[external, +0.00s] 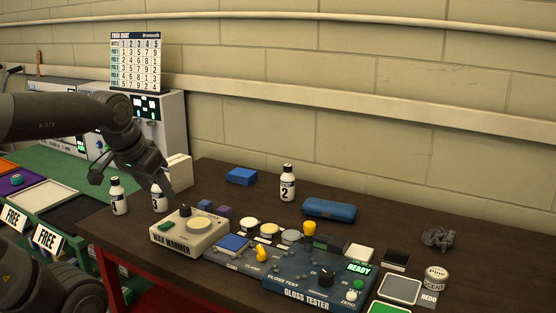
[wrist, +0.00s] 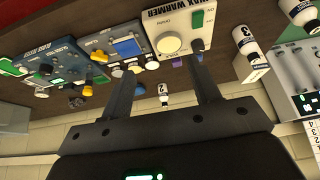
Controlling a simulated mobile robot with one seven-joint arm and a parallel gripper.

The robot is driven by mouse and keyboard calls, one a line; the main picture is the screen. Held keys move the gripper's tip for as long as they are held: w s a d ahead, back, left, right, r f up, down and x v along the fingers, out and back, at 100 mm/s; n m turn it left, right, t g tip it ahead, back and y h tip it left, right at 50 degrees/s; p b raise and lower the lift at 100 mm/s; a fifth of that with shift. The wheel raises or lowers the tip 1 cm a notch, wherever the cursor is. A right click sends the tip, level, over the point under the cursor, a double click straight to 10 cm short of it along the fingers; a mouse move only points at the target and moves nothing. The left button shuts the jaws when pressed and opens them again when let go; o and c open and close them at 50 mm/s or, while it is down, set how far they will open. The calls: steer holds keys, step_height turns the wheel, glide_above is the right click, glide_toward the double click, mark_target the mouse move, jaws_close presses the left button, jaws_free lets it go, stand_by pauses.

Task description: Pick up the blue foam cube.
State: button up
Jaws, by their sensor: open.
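The small dark blue cube (external: 205,207) stands on the dark table just behind the wax warmer, next to a purple cube (external: 224,211). In the wrist view the blue cube (wrist: 199,57) shows partly, by the tip of the right-hand finger; the purple cube (wrist: 177,62) is left of it. My gripper (external: 130,180) is open and empty, left of the cubes in the external view, above and around the numbered bottles.
The wax warmer (external: 190,232) stands in front of the cubes. Bottle 3 (external: 159,198) and bottle 1 (external: 119,196) stand close below my gripper. The gloss tester (external: 310,285) fills the front.

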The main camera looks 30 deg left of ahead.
steer(key=w+a+g, duration=0.3)
steer(key=w, duration=1.1)
steer(key=g, duration=0.2)
glide_above(205, 202)
steer(key=f, duration=1.3)
steer(key=shift+w+d+f, duration=0.15)
steer(key=shift+d+f, duration=0.05)
steer(key=shift+f, duration=0.05)
steer(key=f, duration=0.5)
steer(key=shift+a+f, duration=0.25)
steer(key=shift+f, duration=0.05)
steer(key=c, duration=1)
